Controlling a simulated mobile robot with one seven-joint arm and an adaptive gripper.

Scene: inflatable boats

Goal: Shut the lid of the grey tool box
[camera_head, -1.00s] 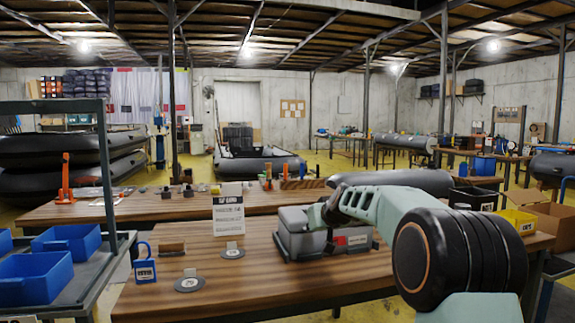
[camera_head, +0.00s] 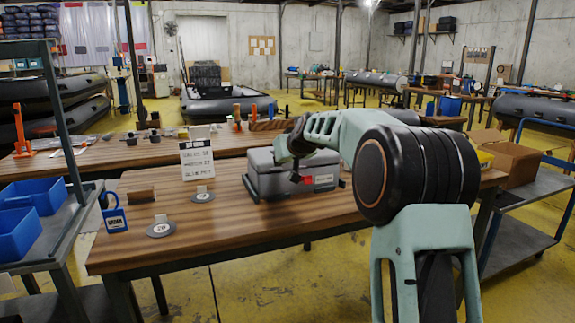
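The grey tool box (camera_head: 266,183) stands on the wooden workbench (camera_head: 240,228), right of the white sign. Its light grey lid (camera_head: 261,160) looks down, lying level over the body. The side behind my arm is partly hidden, so I cannot tell whether the lid is fully seated or latched. A red patch (camera_head: 308,180) shows on the front. My gripper (camera_head: 295,176) is at the box's right part, pointing down in front of the lid. Its fingers are small, dark and partly hidden, and I cannot tell whether they touch the box.
Blue bins (camera_head: 37,195) sit on a cart at the left. A cardboard box (camera_head: 510,160) tops a cart (camera_head: 520,240) at the right. A second bench is behind.

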